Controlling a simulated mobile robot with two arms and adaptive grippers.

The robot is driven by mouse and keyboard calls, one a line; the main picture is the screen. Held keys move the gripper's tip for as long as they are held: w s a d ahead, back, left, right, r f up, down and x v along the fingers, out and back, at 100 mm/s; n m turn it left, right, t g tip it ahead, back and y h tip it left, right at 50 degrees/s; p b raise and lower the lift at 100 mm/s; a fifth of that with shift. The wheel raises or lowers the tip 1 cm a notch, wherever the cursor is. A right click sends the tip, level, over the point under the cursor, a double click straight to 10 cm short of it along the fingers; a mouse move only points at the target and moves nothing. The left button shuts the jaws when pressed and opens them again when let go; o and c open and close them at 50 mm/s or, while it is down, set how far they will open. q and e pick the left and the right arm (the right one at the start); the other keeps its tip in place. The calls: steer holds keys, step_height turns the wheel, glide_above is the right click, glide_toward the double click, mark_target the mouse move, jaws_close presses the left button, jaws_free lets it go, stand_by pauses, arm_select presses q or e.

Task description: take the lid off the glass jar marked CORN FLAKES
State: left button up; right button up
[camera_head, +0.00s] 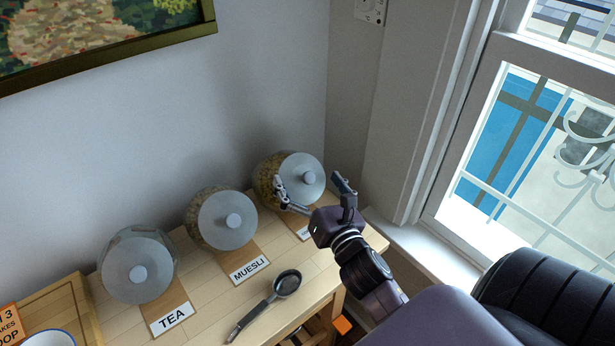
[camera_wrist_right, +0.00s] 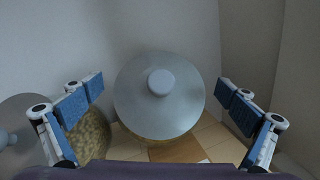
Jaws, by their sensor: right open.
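The rightmost glass jar (camera_head: 264,180) holds yellowish flakes. Its label (camera_head: 304,233) is mostly hidden behind my right gripper, so I cannot read it. Its round grey lid (camera_head: 298,167) with a central knob (camera_head: 309,178) sits on the jar. In the right wrist view the lid (camera_wrist_right: 135,100) and its knob (camera_wrist_right: 160,82) lie centred between the fingers. My right gripper (camera_head: 309,184) is open and empty, with one finger on each side of the knob. I cannot tell whether a finger touches the lid. My left gripper is not in view.
Lidded jars labelled MUESLI (camera_head: 228,219) and TEA (camera_head: 138,268) stand left of it on the wooden table (camera_head: 217,287). A dark-handled scoop (camera_head: 287,282) lies in front. A wooden tray (camera_head: 84,300) is at lower left. The wall (camera_head: 270,80) is close behind; a barred window is right.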

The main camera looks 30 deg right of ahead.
mark_target(304, 172)
steer(key=w, duration=0.2)
steer(key=w+p, duration=0.1)
steer(key=w, duration=0.1)
steer(key=shift+w+d, duration=0.1)
steer(key=shift+d, duration=0.3)
steer(key=shift+w+d, duration=0.15)
steer(key=shift+w, duration=0.6)
steer(key=c, duration=1)
steer(key=o, duration=0.4)
steer(key=shift+f, duration=0.1)
steer(key=c, duration=1)
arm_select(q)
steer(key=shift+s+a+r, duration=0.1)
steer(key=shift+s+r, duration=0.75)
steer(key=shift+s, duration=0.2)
